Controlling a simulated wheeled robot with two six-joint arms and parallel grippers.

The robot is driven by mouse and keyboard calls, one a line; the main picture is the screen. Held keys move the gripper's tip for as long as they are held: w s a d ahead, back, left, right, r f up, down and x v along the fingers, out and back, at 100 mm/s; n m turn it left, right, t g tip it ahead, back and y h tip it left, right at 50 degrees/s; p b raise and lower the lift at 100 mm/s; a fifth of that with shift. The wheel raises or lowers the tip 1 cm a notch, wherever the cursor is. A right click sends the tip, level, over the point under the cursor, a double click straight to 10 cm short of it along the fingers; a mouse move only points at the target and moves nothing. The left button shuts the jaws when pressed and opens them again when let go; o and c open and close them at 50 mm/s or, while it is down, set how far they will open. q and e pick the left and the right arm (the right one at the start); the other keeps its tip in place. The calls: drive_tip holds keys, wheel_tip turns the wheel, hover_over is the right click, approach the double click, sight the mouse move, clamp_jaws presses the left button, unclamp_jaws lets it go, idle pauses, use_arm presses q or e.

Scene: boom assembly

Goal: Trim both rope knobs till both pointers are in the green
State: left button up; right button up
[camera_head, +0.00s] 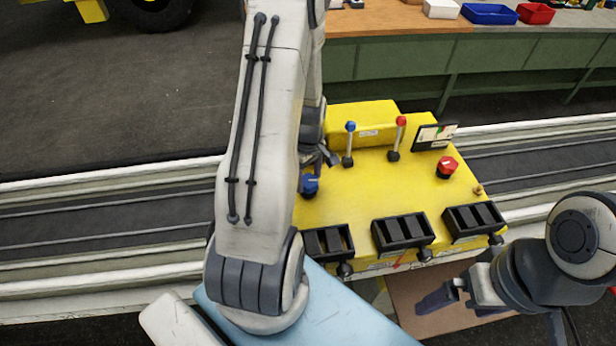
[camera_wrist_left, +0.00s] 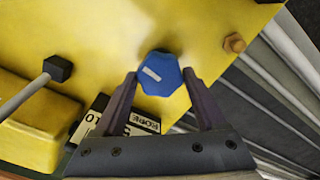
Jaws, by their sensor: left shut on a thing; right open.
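The blue knob (camera_head: 311,184) sits at the left side of the yellow console (camera_head: 400,187), partly behind my left arm. My left gripper (camera_wrist_left: 159,78) is shut on this knob, one finger on each side; the knob's white mark shows in the left wrist view. The red knob (camera_head: 447,167) stands free at the console's right side. Behind it is a gauge panel (camera_head: 435,137) with a small green patch; its pointer is too small to read. A black-and-white rope panel (camera_wrist_left: 128,119) by the blue knob is mostly hidden by my gripper. My right gripper (camera_head: 441,297) is open and empty in front of the console.
A blue-topped lever (camera_head: 349,144) and a red-topped lever (camera_head: 397,138) stand between the knobs. Three black slotted boxes (camera_head: 402,233) line the front edge. A green workbench (camera_head: 480,62) stands behind. Room around the red knob is free.

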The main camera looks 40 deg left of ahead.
sight(309, 180)
use_arm(q)
drive_tip(key=m, duration=0.6)
drive_tip(key=shift+w+b, duration=0.15)
drive_tip(key=shift+b, duration=0.15)
drive_tip(key=m, duration=0.6)
drive_tip(key=shift+a, duration=0.1)
drive_tip(key=shift+r, duration=0.1)
drive_tip(key=o, duration=1.3)
wheel_tip(309, 180, up, 10)
drive_tip(key=shift+r+b, duration=0.2)
drive_tip(key=shift+b, duration=0.85)
drive_tip(key=shift+f, duration=0.15)
